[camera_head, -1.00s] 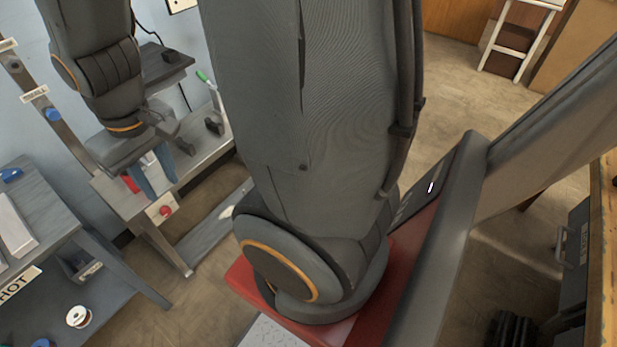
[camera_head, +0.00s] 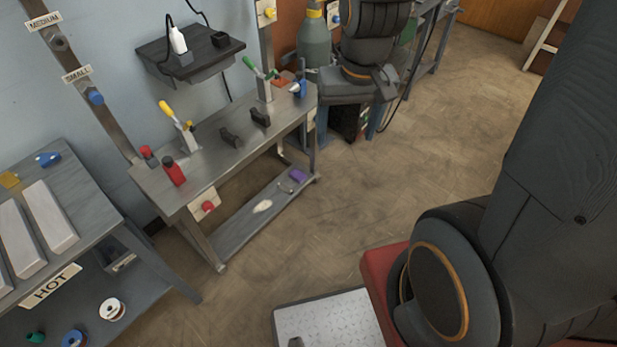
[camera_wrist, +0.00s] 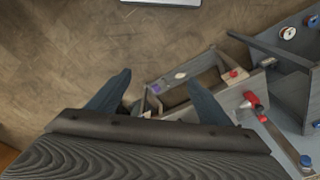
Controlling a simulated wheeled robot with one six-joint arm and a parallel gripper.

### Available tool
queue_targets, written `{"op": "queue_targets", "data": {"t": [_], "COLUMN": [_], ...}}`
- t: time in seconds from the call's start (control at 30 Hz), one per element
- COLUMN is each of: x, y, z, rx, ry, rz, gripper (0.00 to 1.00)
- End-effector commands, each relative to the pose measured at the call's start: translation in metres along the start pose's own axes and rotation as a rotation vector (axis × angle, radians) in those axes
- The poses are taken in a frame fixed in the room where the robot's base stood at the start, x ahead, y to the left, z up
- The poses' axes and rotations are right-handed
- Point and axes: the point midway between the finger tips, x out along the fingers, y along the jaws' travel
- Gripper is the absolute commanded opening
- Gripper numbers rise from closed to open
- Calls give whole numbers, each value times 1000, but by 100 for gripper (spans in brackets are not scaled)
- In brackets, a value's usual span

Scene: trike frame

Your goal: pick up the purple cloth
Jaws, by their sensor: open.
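The purple cloth (camera_head: 298,175) is a small bundle on the low shelf of the grey metal workbench, near the shelf's right end. It also shows as a small purple patch in the wrist view (camera_wrist: 155,88), between the fingers in the picture but farther away. My gripper (camera_head: 347,132) points down to the right of the workbench, higher than the low shelf. Its two blue-grey fingers are spread apart with nothing between them, as the wrist view also shows (camera_wrist: 158,78).
A pale object (camera_head: 263,206) lies on the same shelf. The workbench top (camera_head: 215,160) above carries clamps and a red-handled item (camera_head: 173,170). A gas cylinder (camera_head: 313,42) stands behind my gripper. The floor (camera_head: 330,225) before the bench is clear.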

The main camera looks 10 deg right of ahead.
Motion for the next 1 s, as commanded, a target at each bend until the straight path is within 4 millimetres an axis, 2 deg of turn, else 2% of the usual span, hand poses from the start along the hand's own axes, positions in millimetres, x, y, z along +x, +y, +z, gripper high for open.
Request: {"op": "queue_targets", "data": {"t": [0.03, 0.57, 1.0], "x": [25, 197, 349], "y": [-1, -10, -15], "z": [-12, -127, -217], "rx": [35, 490, 861], "ry": [0, 13, 12], "rz": [-3, -53, -100], "gripper": [73, 73, 73]}}
